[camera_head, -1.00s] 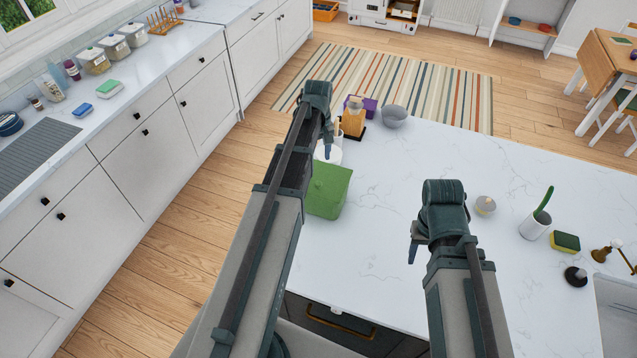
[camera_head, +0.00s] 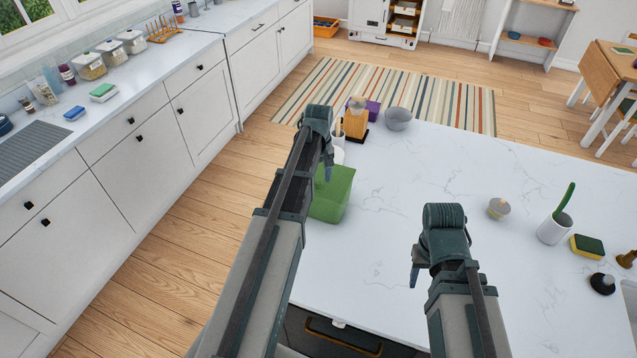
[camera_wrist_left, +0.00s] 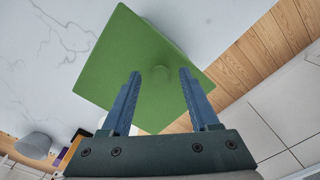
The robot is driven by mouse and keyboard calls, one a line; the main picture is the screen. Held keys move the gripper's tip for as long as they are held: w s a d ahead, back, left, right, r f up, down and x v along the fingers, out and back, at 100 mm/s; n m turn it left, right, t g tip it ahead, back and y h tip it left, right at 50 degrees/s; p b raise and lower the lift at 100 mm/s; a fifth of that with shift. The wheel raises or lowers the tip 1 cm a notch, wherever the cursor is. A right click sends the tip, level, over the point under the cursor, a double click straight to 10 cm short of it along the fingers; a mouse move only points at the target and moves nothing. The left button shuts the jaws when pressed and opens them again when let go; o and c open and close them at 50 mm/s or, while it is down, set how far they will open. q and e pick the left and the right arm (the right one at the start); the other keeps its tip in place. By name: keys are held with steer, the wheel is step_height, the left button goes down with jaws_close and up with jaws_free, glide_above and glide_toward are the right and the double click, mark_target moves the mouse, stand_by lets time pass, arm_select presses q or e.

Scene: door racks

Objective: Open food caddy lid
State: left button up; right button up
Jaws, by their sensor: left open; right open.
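The green food caddy (camera_head: 331,196) stands on the white counter at its left edge, partly hidden behind my left arm. Its lid appears closed. In the left wrist view the caddy's square green lid (camera_wrist_left: 128,62) fills the upper middle, with a round knob-like feature on it between the fingers. My left gripper (camera_head: 328,172) is open and empty, just above the caddy; in the left wrist view its two fingers (camera_wrist_left: 158,78) are spread over the lid. I cannot tell if they touch it. My right gripper (camera_head: 416,274) is open above the counter's front part, apart from the caddy.
Behind the caddy stand a wooden block (camera_head: 355,122), a purple box (camera_head: 372,109) and a grey bowl (camera_head: 398,118). To the right are a small bowl (camera_head: 498,208), a white brush holder (camera_head: 553,228) and a sponge (camera_head: 586,246). The counter's middle (camera_head: 420,170) is clear.

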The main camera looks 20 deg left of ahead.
arm_select(q)
jaws_close()
stand_by(0.3)
stand_by(1.1)
